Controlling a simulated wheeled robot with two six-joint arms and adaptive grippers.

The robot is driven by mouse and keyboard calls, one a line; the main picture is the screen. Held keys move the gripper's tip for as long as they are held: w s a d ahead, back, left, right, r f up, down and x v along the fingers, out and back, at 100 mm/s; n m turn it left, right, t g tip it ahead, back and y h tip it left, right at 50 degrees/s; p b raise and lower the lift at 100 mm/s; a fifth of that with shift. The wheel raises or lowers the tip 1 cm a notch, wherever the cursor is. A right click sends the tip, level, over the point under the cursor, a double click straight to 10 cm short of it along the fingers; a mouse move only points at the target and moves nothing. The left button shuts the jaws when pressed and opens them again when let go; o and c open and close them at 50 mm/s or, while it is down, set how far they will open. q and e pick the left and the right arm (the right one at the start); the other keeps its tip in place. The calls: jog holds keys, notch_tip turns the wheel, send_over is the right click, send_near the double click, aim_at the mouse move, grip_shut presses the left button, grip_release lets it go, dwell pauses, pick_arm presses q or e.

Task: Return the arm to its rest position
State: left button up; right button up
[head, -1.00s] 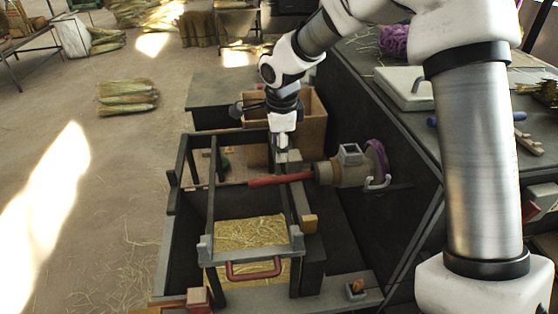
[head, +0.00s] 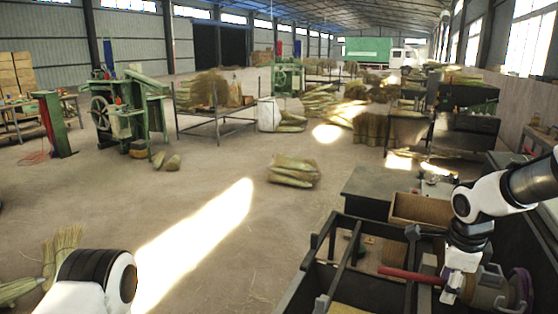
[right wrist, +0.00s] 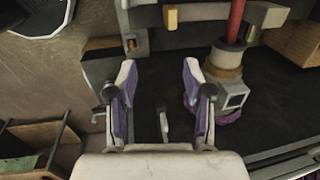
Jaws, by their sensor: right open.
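My right arm comes in from the right in the head view. Its gripper (head: 452,290) points down beside the winding machine (head: 490,288), partly covering it. In the right wrist view the two fingers of the right gripper (right wrist: 158,82) stand wide apart with nothing between them. The red rod (head: 408,275) sticks out left from the machine and also shows in the right wrist view (right wrist: 236,18). A white link of my left arm shows at the lower left of the head view; the left gripper is out of frame.
A dark frame (head: 322,262) with bars lies left of the machine, below my right arm. A cardboard box (head: 421,211) stands behind it. A straw bundle (head: 293,170) lies on the floor. The floor (head: 225,195) at the middle and left is largely clear.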

jog(key=s+a+f+n+g, duration=0.1)
jog(key=s+a+f+g, duration=0.1)
jog(key=s+f, duration=0.55)
jog(key=s+a+f+n+g+b, duration=0.15)
jog(key=s+f, duration=0.25)
jog(key=f, duration=0.7)
jog(key=s+a+f+g+p, duration=0.1)
jog(key=s+a+f+g, duration=0.15)
jog(key=s+f, duration=0.5)
jog(key=s+a+f+n+y, duration=0.1)
jog(key=s+a+f+n, duration=0.1)
jog(key=s+f+n, duration=0.4)
jog(key=s+a+f+n, duration=0.2)
jog(key=s+f+n, duration=0.3)
jog(key=s, duration=0.4)
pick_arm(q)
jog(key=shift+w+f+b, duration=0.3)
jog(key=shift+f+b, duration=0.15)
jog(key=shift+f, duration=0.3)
pick_arm(e)
jog(key=w+n+t, duration=0.1)
jog(key=n, duration=0.2)
jog(key=w+n+t, duration=0.1)
jog(key=w+n, duration=0.1)
jog(key=n, duration=0.1)
jog(key=w+n+t, duration=0.2)
jog(key=n, duration=0.1)
jog(key=shift+w+d+r, duration=0.1)
jog(key=shift+d+r, duration=0.15)
jog(key=shift+r, duration=0.15)
